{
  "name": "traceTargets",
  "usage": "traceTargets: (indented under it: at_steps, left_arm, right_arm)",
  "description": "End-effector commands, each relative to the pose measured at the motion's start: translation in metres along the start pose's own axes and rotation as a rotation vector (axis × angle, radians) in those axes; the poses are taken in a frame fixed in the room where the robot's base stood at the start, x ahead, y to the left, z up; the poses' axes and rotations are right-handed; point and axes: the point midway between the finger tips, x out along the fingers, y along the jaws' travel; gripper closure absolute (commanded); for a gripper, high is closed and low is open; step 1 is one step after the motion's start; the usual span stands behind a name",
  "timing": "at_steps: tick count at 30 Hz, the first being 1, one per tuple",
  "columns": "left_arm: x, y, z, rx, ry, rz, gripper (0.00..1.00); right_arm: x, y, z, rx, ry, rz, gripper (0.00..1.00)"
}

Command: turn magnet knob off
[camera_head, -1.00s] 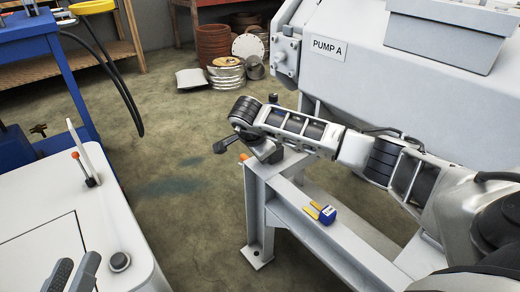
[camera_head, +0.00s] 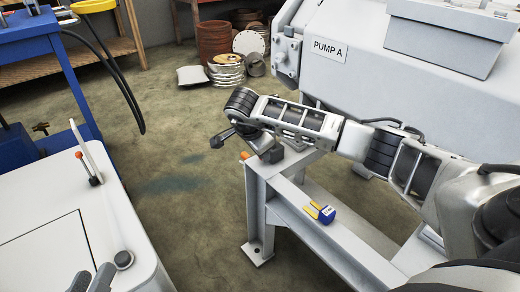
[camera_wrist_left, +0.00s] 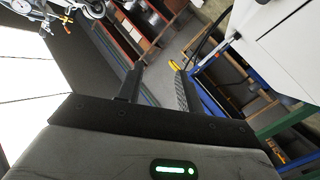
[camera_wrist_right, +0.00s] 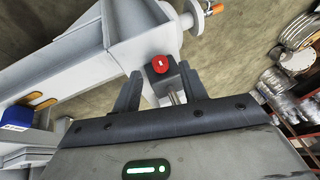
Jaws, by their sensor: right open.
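The red knob (camera_wrist_right: 162,64) sits on a small dark block at the end of a grey steel beam in the right wrist view. A dark block (camera_head: 271,153) also shows on the beam's corner in the head view, where the red knob cannot be made out. My right gripper (camera_wrist_right: 158,84) is open, its fingers on either side of the knob's line and just short of it, with no clear contact. In the head view my right wrist hides most of that gripper. My left gripper (camera_head: 92,279) is at the bottom left; its wrist view (camera_wrist_left: 155,80) shows the fingers apart and empty.
The steel beam (camera_head: 320,243) carries a blue and yellow item (camera_head: 322,212). Pump A (camera_head: 400,75) stands behind my right arm. A white cabinet (camera_head: 45,215) with a lever is below left. Open floor (camera_head: 185,150) lies between the cabinet and the beam.

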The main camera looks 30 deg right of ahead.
Motion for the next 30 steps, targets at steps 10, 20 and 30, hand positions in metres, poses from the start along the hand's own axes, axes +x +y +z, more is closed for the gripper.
traceTargets:
  at_steps: [10, 20, 30]
  left_arm:
    - [-0.005, -0.009, 0.008, 0.113, -0.102, -0.087, 0.64]
    - [-0.008, -0.015, 0.012, 0.173, -0.139, -0.118, 0.64]
    - [-0.008, -0.016, 0.013, 0.177, -0.14, -0.12, 0.64]
  right_arm:
    - [-0.09, -0.002, -0.002, -0.001, 0.001, -0.003, 0.57]
    - [-0.129, 0.0, 0.0, -0.001, 0.001, 0.001, 0.57]
    - [-0.131, 0.0, 0.0, 0.0, 0.001, 0.001, 0.57]
